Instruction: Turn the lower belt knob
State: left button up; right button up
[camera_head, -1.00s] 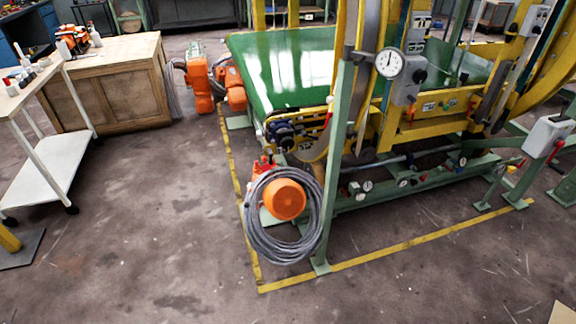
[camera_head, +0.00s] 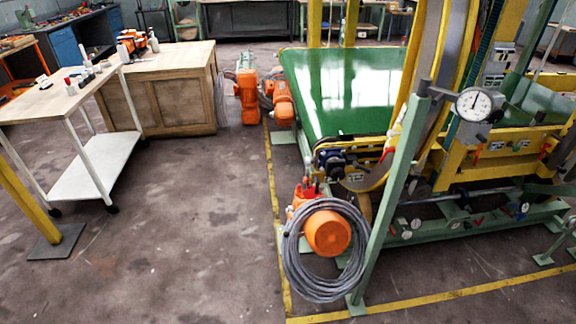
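The machine with the green belt (camera_head: 355,95) stands at the right of the head view. I cannot tell which one is the lower belt knob. A round pressure gauge (camera_head: 474,104) sits on a green post. Neither of my grippers is in view.
An orange motor (camera_head: 327,234) with a coiled grey cable (camera_head: 300,277) stands before the machine. A yellow floor line (camera_head: 430,300) borders it. A white cart (camera_head: 90,165) and a wooden cabinet (camera_head: 170,95) stand at left. The floor between is clear.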

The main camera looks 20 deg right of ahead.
aim_at(337, 174)
jog(key=u, duration=0.25)
jog(key=i, duration=0.8)
jog(key=z, duration=0.75)
jog(key=i, duration=0.5)
jog(key=z, duration=0.55)
